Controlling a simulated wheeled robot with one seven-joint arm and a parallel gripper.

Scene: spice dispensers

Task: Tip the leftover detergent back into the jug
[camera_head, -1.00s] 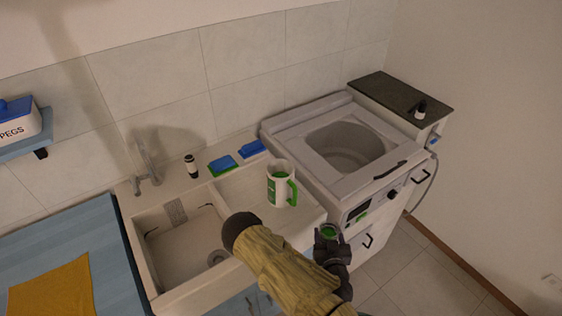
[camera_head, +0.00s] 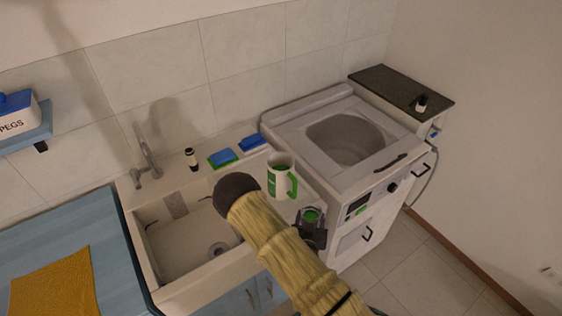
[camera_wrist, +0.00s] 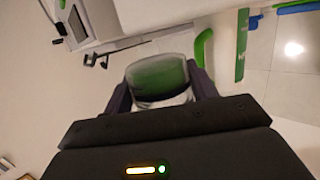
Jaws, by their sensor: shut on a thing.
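The jug (camera_head: 279,180) is white with a green handle and a green label, and stands upright on the sink's drainboard. Green shows inside its mouth. My gripper (camera_head: 313,229) is shut on a small clear cup (camera_head: 312,215) holding green detergent, just right of and in front of the jug. The wrist view shows the cup (camera_wrist: 160,78) between both fingers, with green liquid in it. The cup looks roughly upright in the head view. The jug's green handle (camera_wrist: 203,46) shows beyond the cup in the wrist view. My arm hides part of the counter front.
A sink basin (camera_head: 190,250) with a tap (camera_head: 147,160) lies left of the jug. Blue and green sponges (camera_head: 222,157) and a small bottle (camera_head: 191,159) sit behind. An open top-loading washing machine (camera_head: 315,155) stands at right. A yellow cloth (camera_head: 55,288) lies on the blue counter.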

